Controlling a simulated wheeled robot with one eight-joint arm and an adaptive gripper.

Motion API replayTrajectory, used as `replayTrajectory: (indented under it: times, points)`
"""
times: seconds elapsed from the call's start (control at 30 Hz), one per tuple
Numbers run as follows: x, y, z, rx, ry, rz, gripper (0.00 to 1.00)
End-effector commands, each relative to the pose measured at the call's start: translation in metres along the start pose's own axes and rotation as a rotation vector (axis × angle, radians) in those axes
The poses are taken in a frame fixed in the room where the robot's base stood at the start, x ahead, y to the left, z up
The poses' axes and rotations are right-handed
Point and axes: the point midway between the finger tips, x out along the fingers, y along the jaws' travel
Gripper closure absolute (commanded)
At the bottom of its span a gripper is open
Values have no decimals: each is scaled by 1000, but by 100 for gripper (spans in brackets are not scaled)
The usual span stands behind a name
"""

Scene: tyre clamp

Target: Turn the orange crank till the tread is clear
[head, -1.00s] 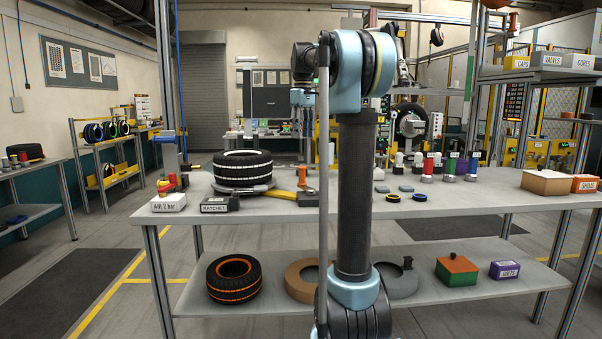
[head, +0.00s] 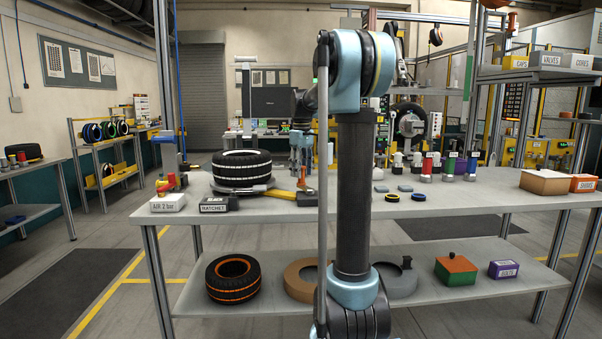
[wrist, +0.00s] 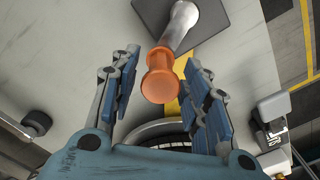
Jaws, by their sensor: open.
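The orange crank (wrist: 162,80) has a grip knob on a grey metal shaft, which rises from a dark square plate (wrist: 180,22) in the wrist view. My gripper (wrist: 160,92) is open, with one blue-padded finger on each side of the orange knob. Gaps show between the knob and both fingers.
A yellow bar (head: 278,194) runs along the bench beside the tyre. The RATCHET block (head: 219,204) and AIR 2 bar box (head: 168,203) stand at the front left. Small bottles (head: 428,170) stand to the right.

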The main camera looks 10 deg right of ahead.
Motion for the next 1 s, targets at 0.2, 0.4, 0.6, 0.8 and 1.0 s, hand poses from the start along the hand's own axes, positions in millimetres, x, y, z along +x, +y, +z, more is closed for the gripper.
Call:
replayTrajectory:
  times: [0.2, 0.4, 0.6, 0.8, 1.0]
  points:
    - [3, 0, 0, 0, 0, 0, 57]
    - [3, 0, 0, 0, 0, 0, 73]
    - [3, 0, 0, 0, 0, 0, 100]
    - [3, 0, 0, 0, 0, 0, 100]
    - [3, -1, 0, -23, 0, 1, 100]
